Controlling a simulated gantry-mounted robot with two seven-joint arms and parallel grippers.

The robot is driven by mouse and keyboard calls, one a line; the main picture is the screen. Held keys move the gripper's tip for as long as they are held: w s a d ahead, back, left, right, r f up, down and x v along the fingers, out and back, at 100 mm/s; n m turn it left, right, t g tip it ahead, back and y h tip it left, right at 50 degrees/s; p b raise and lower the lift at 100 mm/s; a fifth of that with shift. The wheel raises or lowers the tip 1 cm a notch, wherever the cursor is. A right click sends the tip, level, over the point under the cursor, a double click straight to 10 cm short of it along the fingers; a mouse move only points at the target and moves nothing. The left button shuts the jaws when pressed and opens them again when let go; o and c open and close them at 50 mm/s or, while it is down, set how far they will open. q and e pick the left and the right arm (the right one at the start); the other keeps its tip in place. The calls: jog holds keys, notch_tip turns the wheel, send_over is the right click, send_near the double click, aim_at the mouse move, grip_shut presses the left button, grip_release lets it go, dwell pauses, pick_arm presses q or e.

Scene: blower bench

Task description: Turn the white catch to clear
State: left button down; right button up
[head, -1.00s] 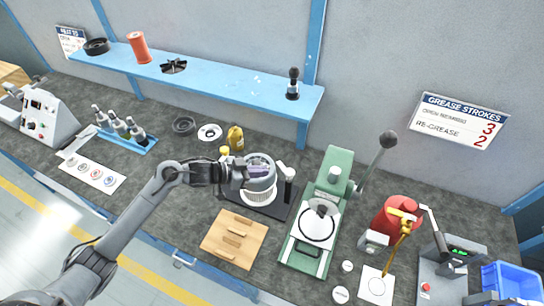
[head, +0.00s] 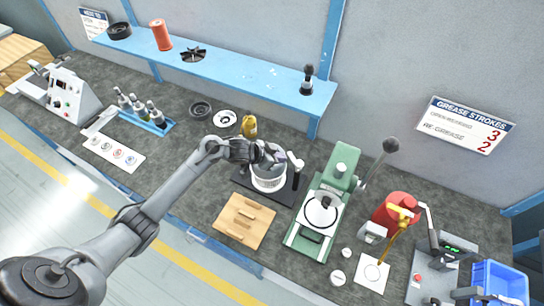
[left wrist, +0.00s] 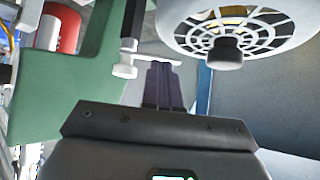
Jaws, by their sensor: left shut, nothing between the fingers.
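The white catch (head: 295,161) is at the right side of the blower stand, beside the white vented blower housing (head: 268,179). In the left wrist view, a white bar with a stubby white end (left wrist: 125,71) sits by a dark post, and the housing's round grille with a black hub (left wrist: 250,38) is at upper right. My left gripper (head: 273,153) is over the housing, just left of the catch. Its fingers (left wrist: 162,78) are together and empty, with tips at the white bar; I cannot tell whether they touch. My right gripper is out of view.
A green press (head: 336,178) with a long lever stands right of the blower. A red grease pot (head: 395,207) is farther right. The blue shelf (head: 225,70) runs behind.

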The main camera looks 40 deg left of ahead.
aim_at(295, 159)
pick_arm(q)
jog(key=shift+x, duration=1.2)
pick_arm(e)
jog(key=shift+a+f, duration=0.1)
pick_arm(q)
jog(key=shift+w+m+h+b, duration=0.25)
jog(key=shift+m+h+b, duration=0.05)
jog(key=shift+m, duration=0.2)
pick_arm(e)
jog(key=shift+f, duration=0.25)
